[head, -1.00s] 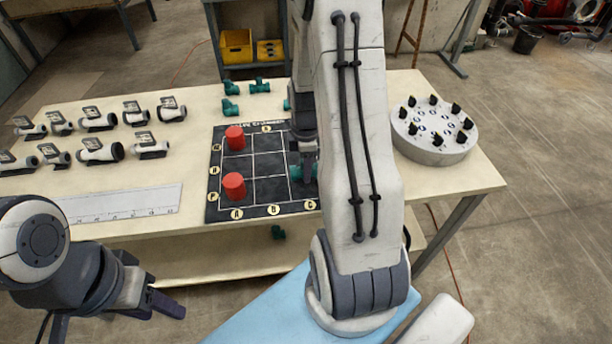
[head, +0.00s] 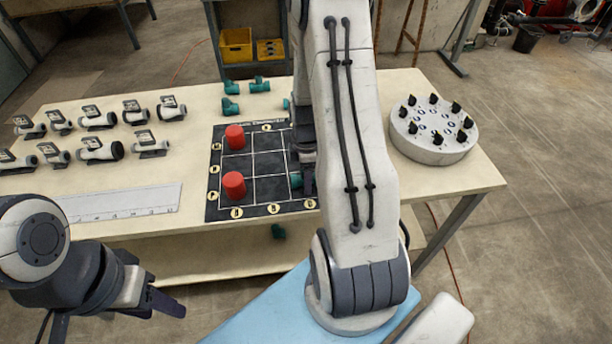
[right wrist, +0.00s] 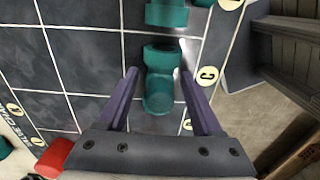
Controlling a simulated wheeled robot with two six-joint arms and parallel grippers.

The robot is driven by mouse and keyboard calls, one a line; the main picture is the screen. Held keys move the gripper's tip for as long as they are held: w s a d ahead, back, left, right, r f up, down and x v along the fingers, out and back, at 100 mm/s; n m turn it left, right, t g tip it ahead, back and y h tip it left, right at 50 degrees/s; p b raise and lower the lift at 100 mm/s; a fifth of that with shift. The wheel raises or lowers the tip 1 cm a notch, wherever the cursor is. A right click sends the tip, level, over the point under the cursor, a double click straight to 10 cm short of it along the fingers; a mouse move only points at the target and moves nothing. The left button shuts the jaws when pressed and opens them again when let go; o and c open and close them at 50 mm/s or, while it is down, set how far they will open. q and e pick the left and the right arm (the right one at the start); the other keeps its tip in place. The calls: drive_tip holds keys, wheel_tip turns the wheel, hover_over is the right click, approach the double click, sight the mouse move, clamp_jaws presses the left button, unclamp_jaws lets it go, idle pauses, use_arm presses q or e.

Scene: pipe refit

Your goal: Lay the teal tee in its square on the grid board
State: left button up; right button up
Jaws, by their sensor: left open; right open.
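The grid board (head: 262,193) is a dark mat with white lines and round labels, lying on the table. A teal fitting (head: 296,180), seemingly the tee, is at the board's right column near the front, partly hidden by my right gripper (head: 307,181). In the right wrist view the teal tee (right wrist: 160,80) is between the two open purple fingers of my right gripper (right wrist: 159,73). Its exact height above the board cannot be told. Another teal piece (right wrist: 165,13) is just beyond it. My left gripper (head: 168,304) is open and empty, in front of the table.
Two red cylinders (head: 234,185) stand in the board's left column. Several teal fittings (head: 231,106) lie behind the board. White fittings and a ruler (head: 122,203) are at the left. A round grey stand (head: 432,143) with black pegs is at the right. My right arm hides some of the table.

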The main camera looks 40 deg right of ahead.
wheel_tip(320, 180, up, 12)
drive_tip(key=shift+r, duration=0.2)
drive_tip(key=s+a+r+m, duration=0.1)
drive_tip(key=a+r, duration=0.1)
drive_tip(key=a, duration=0.6)
drive_tip(key=a+r, duration=0.2)
drive_tip(key=a, duration=0.7)
drive_tip(key=s+a+r+m+y, duration=0.1)
drive_tip(key=s+a+r+m, duration=0.1)
drive_tip(key=s+a, duration=1.2)
drive_tip(key=shift+s+r+m, duration=0.2)
drive_tip(key=shift+s+m, duration=0.45)
drive_tip(key=shift+m, duration=0.05)
